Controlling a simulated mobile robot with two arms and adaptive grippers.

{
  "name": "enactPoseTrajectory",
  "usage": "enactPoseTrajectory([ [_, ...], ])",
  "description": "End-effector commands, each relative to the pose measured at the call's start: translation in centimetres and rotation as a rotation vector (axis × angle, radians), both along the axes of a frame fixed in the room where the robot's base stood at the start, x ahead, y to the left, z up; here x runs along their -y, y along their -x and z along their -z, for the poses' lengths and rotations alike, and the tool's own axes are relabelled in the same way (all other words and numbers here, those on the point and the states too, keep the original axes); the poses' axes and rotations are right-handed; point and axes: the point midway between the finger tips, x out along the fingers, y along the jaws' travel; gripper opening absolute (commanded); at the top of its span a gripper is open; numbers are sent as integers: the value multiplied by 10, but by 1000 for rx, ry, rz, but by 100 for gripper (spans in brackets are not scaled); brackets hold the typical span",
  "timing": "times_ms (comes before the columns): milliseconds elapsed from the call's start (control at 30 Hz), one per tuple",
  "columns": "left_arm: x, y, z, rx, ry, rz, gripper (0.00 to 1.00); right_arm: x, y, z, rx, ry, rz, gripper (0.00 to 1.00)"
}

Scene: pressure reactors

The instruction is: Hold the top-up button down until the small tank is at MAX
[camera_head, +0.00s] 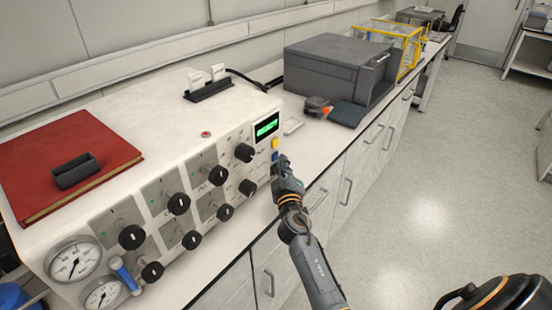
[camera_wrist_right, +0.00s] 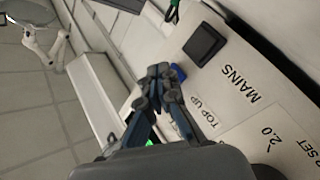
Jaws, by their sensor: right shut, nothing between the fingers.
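The blue button (camera_wrist_right: 178,73) shows in the right wrist view beside the printed TOP UP label (camera_wrist_right: 209,115). In the head view a small blue spot (camera_head: 275,155) shows just under a yellow square on the white panel's right end. My right gripper (camera_wrist_right: 160,72) is shut and empty, its fingertips right beside the blue button; I cannot tell whether they touch it. In the head view my right gripper (camera_head: 282,160) is at the panel's right edge and hides part of it. I cannot make out the small tank or a MAX mark. My left gripper is not in view.
The white control panel (camera_head: 225,133) has several black knobs, gauges and a green-lit display (camera_head: 267,125). A black switch (camera_wrist_right: 205,44) sits by the MAINS label. A red book (camera_head: 65,160) lies on top. A grey box (camera_head: 335,65) stands behind; the floor at right is clear.

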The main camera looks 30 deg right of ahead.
Motion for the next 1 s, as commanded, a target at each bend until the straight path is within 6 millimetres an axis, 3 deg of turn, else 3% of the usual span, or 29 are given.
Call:
enactPoseTrajectory([
  [1000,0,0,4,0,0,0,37,-3,-8,0,0,0,0,0],
])
